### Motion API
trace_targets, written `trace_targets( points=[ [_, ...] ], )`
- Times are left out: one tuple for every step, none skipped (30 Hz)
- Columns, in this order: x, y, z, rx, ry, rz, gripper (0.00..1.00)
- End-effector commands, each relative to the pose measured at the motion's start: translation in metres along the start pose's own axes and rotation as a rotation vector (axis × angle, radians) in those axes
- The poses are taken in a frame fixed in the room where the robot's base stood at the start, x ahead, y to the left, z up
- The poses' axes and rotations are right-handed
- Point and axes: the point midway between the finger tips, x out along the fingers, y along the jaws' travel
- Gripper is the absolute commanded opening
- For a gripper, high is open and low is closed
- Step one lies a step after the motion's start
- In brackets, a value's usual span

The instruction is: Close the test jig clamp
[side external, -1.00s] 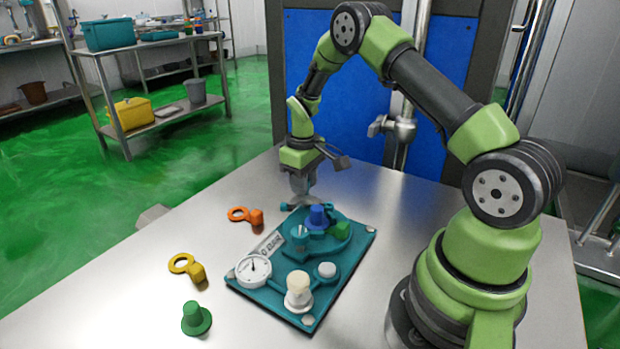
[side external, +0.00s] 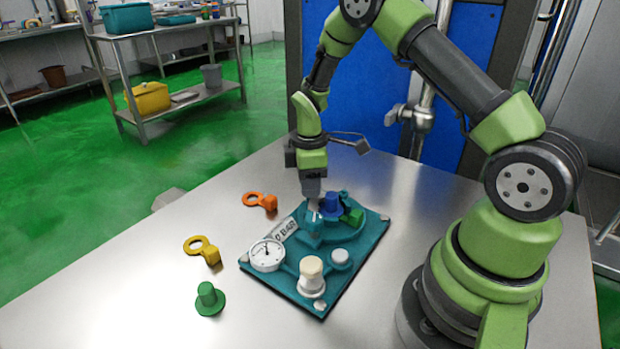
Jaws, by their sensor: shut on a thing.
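The teal test jig (side external: 352,263) lies flat on the metal table, with a white dial gauge (side external: 267,256) at its front left. The clamp is on its back part, beside a blue knob (side external: 331,204) and a green block (side external: 353,217). My gripper (side external: 313,207) points down at the back left of the jig, just left of the blue knob. It is shut on what looks like the clamp's teal lever. The fingertips and most of the lever are hidden or too small to make out.
An orange ring piece (side external: 262,202), a yellow ring piece (side external: 203,249) and a green knob (side external: 209,299) lie loose left of the jig. A cream-topped post (side external: 311,275) and a white button (side external: 339,256) stand on its front. The table's front left is clear.

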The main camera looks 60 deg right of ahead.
Motion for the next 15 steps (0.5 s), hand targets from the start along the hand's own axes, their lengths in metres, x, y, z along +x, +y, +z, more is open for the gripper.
trace_targets(
  points=[
    [-0.0005, -0.0011, 0.0001, -0.011, 0.000, 0.000, 0.00],
    [-0.0005, -0.0016, 0.0001, -0.019, 0.000, 0.000, 0.00],
    [-0.0005, -0.0022, 0.0000, -0.028, 0.000, 0.000, 0.00],
    [-0.0005, -0.0026, 0.0000, -0.033, 0.000, -0.001, 0.00],
    [-0.0005, -0.0030, 0.0000, -0.038, 0.000, -0.001, 0.00],
    [-0.0005, -0.0034, 0.0000, -0.042, 0.000, -0.001, 0.00],
    [-0.0005, -0.0036, 0.0000, -0.045, 0.000, -0.001, 0.00],
    [-0.0005, -0.0037, 0.0000, -0.047, 0.000, -0.001, 0.00],
    [-0.0005, -0.0039, 0.0000, -0.049, 0.000, -0.001, 0.00],
    [-0.0005, -0.0040, 0.0000, -0.050, 0.000, -0.001, 0.00],
    [-0.0005, -0.0040, 0.0000, -0.050, 0.000, -0.001, 0.00],
    [-0.0005, -0.0040, 0.0001, -0.051, 0.000, -0.001, 0.00],
    [-0.0005, -0.0040, 0.0001, -0.051, 0.000, -0.001, 0.00],
    [-0.0005, -0.0040, 0.0001, -0.050, 0.000, -0.001, 0.00],
    [-0.0005, -0.0040, 0.0001, -0.050, 0.000, -0.001, 0.00]
  ],
)
